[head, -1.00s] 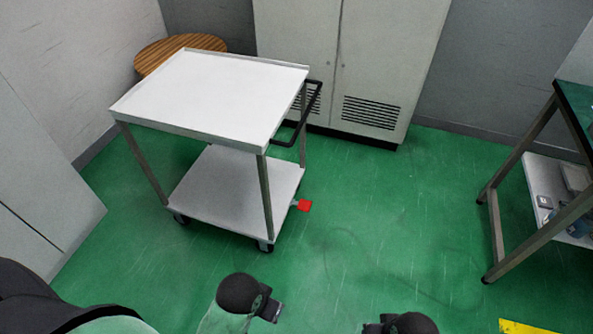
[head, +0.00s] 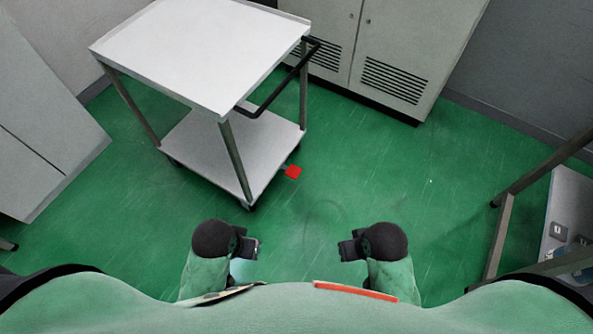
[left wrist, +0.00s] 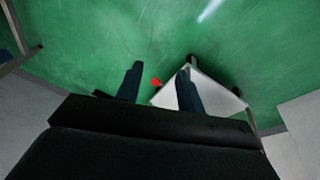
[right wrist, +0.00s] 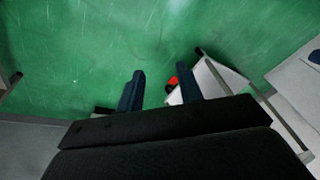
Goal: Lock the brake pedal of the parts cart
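The parts cart (head: 200,50) has a white top, a white lower shelf (head: 240,150), grey legs and a black handle (head: 280,90) on its right side. The red brake pedal (head: 293,172) sticks out low at the shelf's right edge, above the green floor. The pedal also shows in the left wrist view (left wrist: 156,82) and the right wrist view (right wrist: 172,81). My left gripper (head: 255,248) and right gripper (head: 343,247) hang in front of the pedal, apart from it. Both have their fingers spread with nothing between them, as the left wrist view (left wrist: 160,85) and right wrist view (right wrist: 160,88) show.
A grey cabinet (head: 400,50) with vents stands behind the cart. A grey panel (head: 40,140) stands at the left. A metal-framed bench (head: 500,235) with a lower shelf is at the right. The green floor between cart and bench is clear.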

